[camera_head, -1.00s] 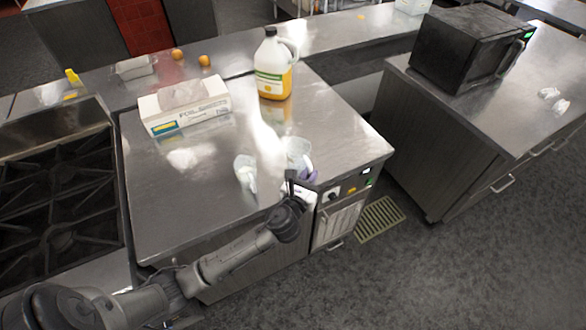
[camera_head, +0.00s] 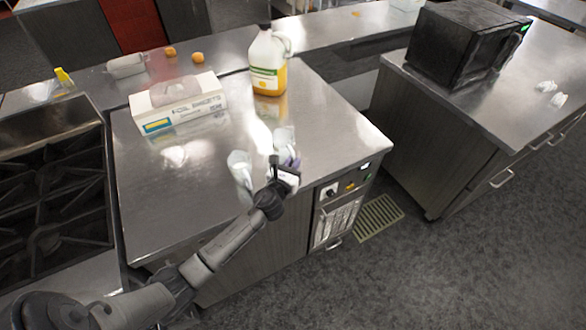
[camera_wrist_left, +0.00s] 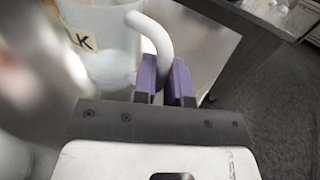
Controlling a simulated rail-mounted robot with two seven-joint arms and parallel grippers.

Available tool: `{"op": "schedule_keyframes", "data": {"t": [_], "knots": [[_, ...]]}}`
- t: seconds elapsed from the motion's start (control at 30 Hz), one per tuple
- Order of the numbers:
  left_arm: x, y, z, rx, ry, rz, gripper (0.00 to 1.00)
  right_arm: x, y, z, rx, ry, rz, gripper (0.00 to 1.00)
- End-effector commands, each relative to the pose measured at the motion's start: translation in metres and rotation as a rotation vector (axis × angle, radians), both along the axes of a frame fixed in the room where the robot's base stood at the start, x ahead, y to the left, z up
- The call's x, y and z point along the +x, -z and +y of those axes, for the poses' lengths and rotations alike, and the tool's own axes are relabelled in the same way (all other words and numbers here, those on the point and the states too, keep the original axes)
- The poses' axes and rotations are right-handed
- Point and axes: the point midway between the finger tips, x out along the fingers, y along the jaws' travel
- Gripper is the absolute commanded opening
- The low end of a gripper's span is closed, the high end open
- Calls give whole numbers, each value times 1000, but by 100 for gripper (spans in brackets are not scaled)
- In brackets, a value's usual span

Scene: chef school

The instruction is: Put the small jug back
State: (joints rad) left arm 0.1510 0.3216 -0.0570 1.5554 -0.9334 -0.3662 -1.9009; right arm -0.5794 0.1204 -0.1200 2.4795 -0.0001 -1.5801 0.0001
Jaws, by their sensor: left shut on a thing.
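The small jug (camera_head: 284,138) is a pale, see-through vessel near the front right of the steel counter (camera_head: 330,125). In the left wrist view the jug (camera_wrist_left: 108,45) shows a cream label with a dark letter K and a curved white handle. My left gripper (camera_head: 287,166) reaches in from the front, and its purple fingers (camera_wrist_left: 165,80) are shut on the jug's handle. The jug looks upright. I cannot tell whether its base touches the counter. My right gripper is not in view.
Another pale vessel (camera_head: 239,162) stands close to the left of the jug. A foil box (camera_head: 185,115) and a large yellow-filled bottle (camera_head: 268,70) stand farther back. A stove (camera_head: 50,190) is at left, a microwave (camera_head: 465,45) at right. The counter's right part is clear.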

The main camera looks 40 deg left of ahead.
Motion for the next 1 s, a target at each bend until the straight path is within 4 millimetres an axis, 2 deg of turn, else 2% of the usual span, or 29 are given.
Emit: {"op": "schedule_keyframes", "data": {"t": [0.03, 0.1, 0.6, 0.63, 0.7, 0.87, 1.0], "knots": [[0, 12, -1, -2, -1, 2, 0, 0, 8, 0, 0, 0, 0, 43], [0, 19, 0, -2, -1, 0, 0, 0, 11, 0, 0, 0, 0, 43], [0, 25, 0, 1, 0, 0, 0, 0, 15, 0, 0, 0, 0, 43], [0, 24, 0, 1, 0, 0, 16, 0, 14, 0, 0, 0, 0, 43], [0, 23, 0, 1, 0, 1, 22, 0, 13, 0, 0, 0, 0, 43], [0, 24, 0, 1, 0, 1, 38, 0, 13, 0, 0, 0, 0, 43], [0, 24, 0, 1, 0, 1, 38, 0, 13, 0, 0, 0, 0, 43]]}}
